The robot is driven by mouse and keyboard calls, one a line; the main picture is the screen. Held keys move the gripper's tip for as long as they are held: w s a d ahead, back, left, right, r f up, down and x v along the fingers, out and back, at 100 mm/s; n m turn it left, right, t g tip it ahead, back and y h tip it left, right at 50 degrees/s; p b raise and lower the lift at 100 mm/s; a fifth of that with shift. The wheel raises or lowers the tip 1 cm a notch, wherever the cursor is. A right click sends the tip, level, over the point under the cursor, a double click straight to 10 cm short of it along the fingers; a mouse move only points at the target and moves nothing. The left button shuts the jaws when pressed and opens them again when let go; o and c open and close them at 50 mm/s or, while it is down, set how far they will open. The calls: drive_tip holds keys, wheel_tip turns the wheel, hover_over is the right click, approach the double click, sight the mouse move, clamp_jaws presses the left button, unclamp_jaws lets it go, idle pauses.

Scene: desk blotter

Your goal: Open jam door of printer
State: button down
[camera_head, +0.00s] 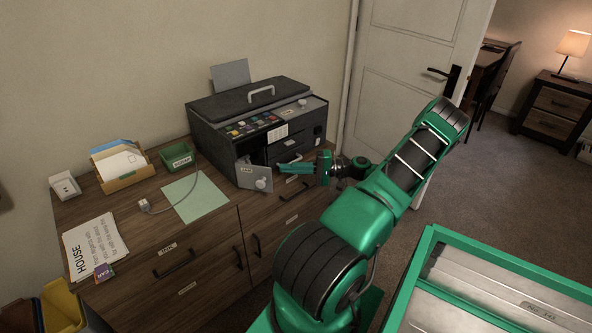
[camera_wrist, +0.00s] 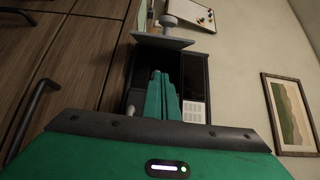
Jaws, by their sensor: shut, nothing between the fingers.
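The dark printer (camera_head: 220,106) stands on the wooden cabinet, with a handled lid and a row of coloured buttons. Its small grey jam door (camera_head: 246,174), with a round knob (camera_head: 262,184), stands swung out from the front left, and a dark opening shows behind it. In the wrist view the door (camera_wrist: 160,41) and knob (camera_wrist: 168,20) are just beyond my fingertips. My gripper (camera_head: 281,169) is shut and empty, its green fingers pointing left beside the opening, on the inner side of the door. Whether the fingertips (camera_wrist: 161,74) touch the door I cannot tell.
On the cabinet top lie a pale green sheet (camera_head: 195,197), a cable plug (camera_head: 144,204), a green bin (camera_head: 177,157), a letter tray (camera_head: 124,179) and a HOUSE paper (camera_head: 94,246). Drawer handles (camera_head: 257,246) stick out at the front. A green-framed case (camera_head: 500,262) stands at lower right.

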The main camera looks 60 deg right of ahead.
drive_tip(key=w+a, duration=0.1)
drive_tip(key=a, duration=0.5)
drive_tip(key=shift+w, duration=0.25)
drive_tip(key=shift+a, duration=0.1)
